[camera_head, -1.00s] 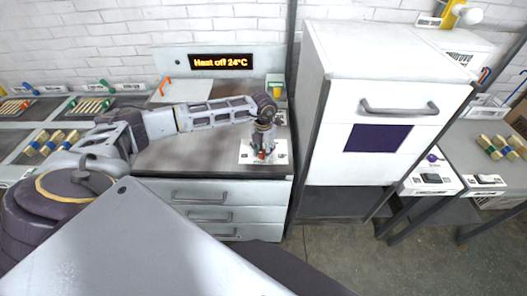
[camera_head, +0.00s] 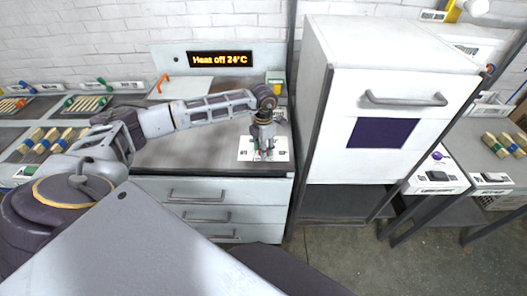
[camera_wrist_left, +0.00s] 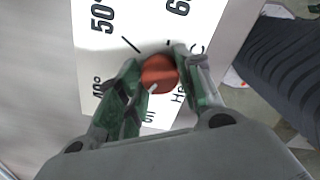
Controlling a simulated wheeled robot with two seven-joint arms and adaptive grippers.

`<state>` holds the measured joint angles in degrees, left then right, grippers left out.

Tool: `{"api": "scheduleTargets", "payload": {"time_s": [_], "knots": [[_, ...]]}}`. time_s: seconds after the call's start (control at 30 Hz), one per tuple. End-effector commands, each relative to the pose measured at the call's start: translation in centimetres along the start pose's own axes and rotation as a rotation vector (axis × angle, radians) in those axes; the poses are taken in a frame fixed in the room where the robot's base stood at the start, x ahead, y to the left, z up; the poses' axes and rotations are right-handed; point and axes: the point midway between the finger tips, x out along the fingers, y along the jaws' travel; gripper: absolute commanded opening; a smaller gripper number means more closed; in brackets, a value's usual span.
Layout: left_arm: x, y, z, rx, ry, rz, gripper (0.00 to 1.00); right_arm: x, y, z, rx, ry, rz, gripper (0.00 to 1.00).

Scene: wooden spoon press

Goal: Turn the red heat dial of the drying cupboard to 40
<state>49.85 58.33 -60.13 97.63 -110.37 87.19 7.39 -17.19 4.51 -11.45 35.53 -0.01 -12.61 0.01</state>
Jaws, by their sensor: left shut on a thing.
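The red heat dial (camera_wrist_left: 158,73) sits on a white printed plate (camera_wrist_left: 215,22) in the left wrist view. My left gripper (camera_wrist_left: 157,76) is shut on it, with one green finger on each side. A short pale mark on the dial points down-left, towards the partly covered "off" print. "50°" shows at the upper left, and "40°" is partly behind the left finger. In the head view my left gripper (camera_head: 263,154) points down at the plate (camera_head: 246,149) on the counter, and the dial is hidden. The display (camera_head: 219,59) reads "Heat off 24°C". My right gripper is not in view.
A tall white cabinet (camera_head: 335,165) with a handle and dark window stands close right of the plate. Drawers (camera_head: 200,215) are below the counter. An orange-handled board (camera_head: 183,88) lies behind my left arm. Trays of wooden pieces (camera_head: 45,140) are at the left.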

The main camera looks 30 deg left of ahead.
Motion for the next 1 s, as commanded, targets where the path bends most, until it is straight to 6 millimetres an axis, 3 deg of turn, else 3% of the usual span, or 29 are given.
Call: {"api": "scheduleTargets", "payload": {"time_s": [0.6,1.0], "knots": [[0.1,0.2,0.1,0.463,-0.002,0.004,0.12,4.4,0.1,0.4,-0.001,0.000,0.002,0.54],[-0.1,0.2,0.0,0.604,-0.001,0.003,0.12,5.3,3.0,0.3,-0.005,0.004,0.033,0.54]]}}
